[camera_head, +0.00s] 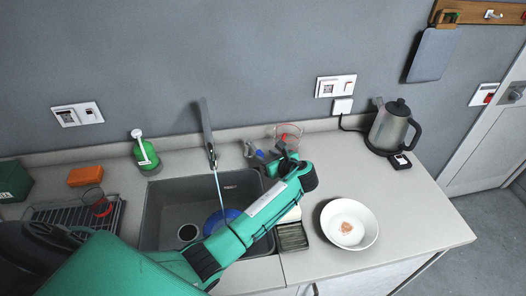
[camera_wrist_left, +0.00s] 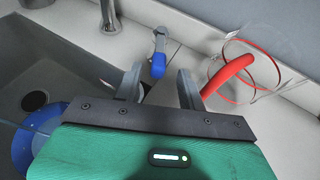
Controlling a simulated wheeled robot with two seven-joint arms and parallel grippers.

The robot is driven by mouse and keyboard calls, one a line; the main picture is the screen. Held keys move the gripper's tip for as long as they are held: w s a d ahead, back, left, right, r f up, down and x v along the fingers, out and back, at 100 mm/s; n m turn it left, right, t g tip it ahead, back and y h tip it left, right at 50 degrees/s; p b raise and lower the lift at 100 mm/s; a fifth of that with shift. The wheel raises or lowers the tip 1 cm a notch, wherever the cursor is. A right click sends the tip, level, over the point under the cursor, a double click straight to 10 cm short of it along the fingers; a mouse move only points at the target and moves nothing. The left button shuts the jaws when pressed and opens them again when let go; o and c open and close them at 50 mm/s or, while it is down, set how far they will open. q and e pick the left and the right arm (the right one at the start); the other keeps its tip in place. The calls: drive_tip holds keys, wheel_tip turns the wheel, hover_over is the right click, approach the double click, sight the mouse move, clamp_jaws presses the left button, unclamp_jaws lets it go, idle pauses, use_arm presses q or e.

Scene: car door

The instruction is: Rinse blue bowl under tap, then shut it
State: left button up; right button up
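The blue bowl (camera_head: 213,221) sits in the grey sink (camera_head: 165,215), partly hidden behind my left arm. The tap (camera_head: 207,130) is running; a thin stream falls towards the bowl. The bowl's edge shows at left in the left wrist view (camera_wrist_left: 24,150). My left gripper (camera_head: 266,154) is at the counter behind the sink, right of the tap. In the left wrist view its two fingers (camera_wrist_left: 158,88) are apart and empty. A blue-ended grey lever (camera_wrist_left: 158,62) stands just beyond the gap between them. My right gripper is not in view.
A clear glass with a red rim (camera_head: 289,132) stands close behind the left gripper. A white bowl (camera_head: 363,232) and a kettle (camera_head: 391,127) stand to the right. A green soap bottle (camera_head: 146,155), an orange sponge (camera_head: 85,176) and a rack (camera_head: 60,214) are left.

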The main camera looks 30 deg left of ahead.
sight(262, 154)
use_arm(q)
drive_tip(key=shift+p+x, duration=0.3)
drive_tip(key=shift+x, duration=1.65)
clamp_jaws()
